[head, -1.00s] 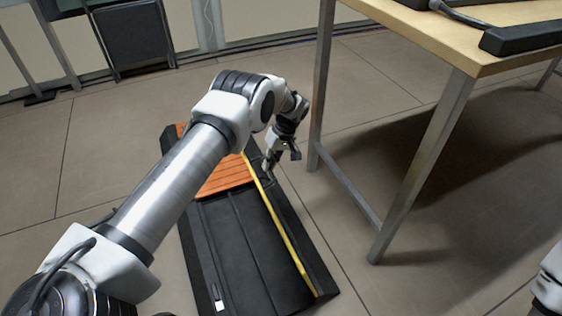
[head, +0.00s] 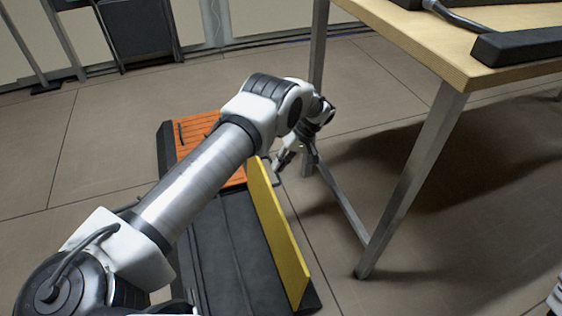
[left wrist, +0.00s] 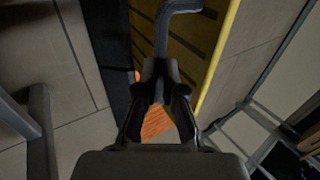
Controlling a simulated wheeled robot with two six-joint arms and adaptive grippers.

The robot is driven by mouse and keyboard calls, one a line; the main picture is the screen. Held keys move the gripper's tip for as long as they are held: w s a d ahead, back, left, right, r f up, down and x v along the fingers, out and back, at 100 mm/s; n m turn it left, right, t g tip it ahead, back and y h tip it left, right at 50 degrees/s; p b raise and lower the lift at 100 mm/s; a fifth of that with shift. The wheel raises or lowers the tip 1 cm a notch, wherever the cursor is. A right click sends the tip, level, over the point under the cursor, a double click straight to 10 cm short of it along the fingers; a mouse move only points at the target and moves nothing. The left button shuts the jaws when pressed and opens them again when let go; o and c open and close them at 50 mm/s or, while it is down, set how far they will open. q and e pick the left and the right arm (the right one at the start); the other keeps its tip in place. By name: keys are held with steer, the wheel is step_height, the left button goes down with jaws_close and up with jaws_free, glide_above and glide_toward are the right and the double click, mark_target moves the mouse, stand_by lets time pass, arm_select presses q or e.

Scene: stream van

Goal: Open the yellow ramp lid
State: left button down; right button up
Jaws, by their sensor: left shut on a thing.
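The yellow lid (head: 278,240) stands tilted up steeply along the right side of the black ramp (head: 233,255) on the floor. Its yellow edge also shows in the left wrist view (left wrist: 221,52). My left gripper (head: 279,166) is at the lid's right side, near its far end. In the left wrist view its fingers (left wrist: 161,78) are shut on a bent grey handle (left wrist: 163,32). The ramp's orange section (head: 195,130) lies at its far end, partly hidden by my left arm. My right gripper is out of view.
A wooden table (head: 455,45) with metal legs (head: 412,185) stands close to the right of my left gripper. A dark chair-like object (head: 138,30) is at the back left. Open tiled floor lies left of the ramp.

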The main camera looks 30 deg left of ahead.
arm_select(q)
steer(key=shift+s+a+f, duration=0.1)
steer(key=shift+s+f, duration=0.35)
steer(key=shift+f, duration=0.35)
steer(key=c, duration=1.2)
jaws_free()
steer(key=shift+f, duration=0.1)
steer(key=shift+o, duration=0.5)
steer(key=shift+a+f, duration=0.2)
steer(key=shift+c, duration=0.2)
steer(key=shift+d+r, duration=0.1)
steer(key=shift+c, duration=0.3)
steer(key=shift+w, duration=0.15)
